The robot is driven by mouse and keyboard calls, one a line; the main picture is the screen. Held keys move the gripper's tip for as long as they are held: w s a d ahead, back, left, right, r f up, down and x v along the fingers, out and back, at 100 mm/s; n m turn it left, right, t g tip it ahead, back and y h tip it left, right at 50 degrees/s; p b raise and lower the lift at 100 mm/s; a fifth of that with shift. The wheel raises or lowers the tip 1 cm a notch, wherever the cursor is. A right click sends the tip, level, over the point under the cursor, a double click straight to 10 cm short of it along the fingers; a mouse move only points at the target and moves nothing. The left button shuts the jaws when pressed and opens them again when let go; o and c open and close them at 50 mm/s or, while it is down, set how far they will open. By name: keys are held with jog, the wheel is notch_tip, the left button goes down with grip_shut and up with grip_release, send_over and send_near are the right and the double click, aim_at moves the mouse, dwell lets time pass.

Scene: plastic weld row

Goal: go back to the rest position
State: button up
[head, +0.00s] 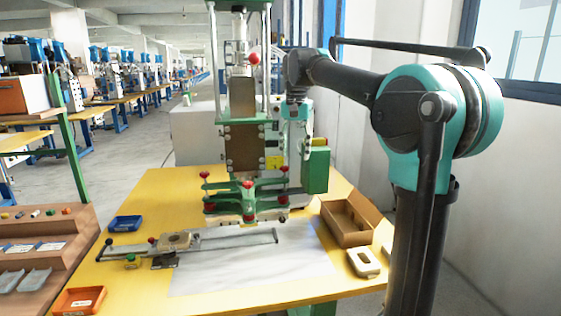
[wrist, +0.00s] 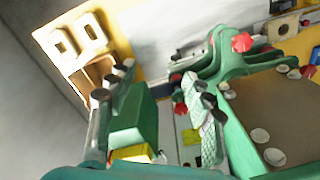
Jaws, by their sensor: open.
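My arm reaches from the right of the head view, its end turned down beside the green welding press (head: 245,150). My gripper (head: 298,118) is only partly visible there, in front of the machine's pale body. In the wrist view my gripper (wrist: 163,95) has its two fingers wide apart with nothing between them. The green press head with red knobs fills the right of the wrist view. A green box of the machine (wrist: 134,128) shows behind the gap between the fingers.
A yellow table (head: 190,187) carries a sliding fixture (head: 225,240), a brown open box (head: 345,222) and a cream part with a hole (head: 364,263). Blue (head: 124,223) and orange (head: 80,301) bins sit at the left. A wall stands close on the right.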

jog(key=s+d+f+n+t, duration=0.1)
jog(key=s+d+f, duration=0.2)
jog(key=f, duration=0.4)
jog(key=s+d+f, duration=0.3)
jog(key=s+f, duration=0.1)
jog(key=f, duration=0.2)
jog(key=s+d+f+n+t, duration=0.1)
jog(key=s+d+f, duration=0.25)
jog(key=f, duration=0.35)
jog(key=s+d+f+n+t, duration=0.1)
jog(key=s+d+f, duration=0.1)
jog(key=s+f, duration=0.5)
jog(key=s+d+f+n+t, duration=0.1)
jog(key=s+d+f, duration=0.2)
jog(key=s+f, duration=0.4)
jog(key=shift+s+f, duration=0.25)
jog(key=shift+f, duration=0.35)
jog(key=shift+a, duration=0.1)
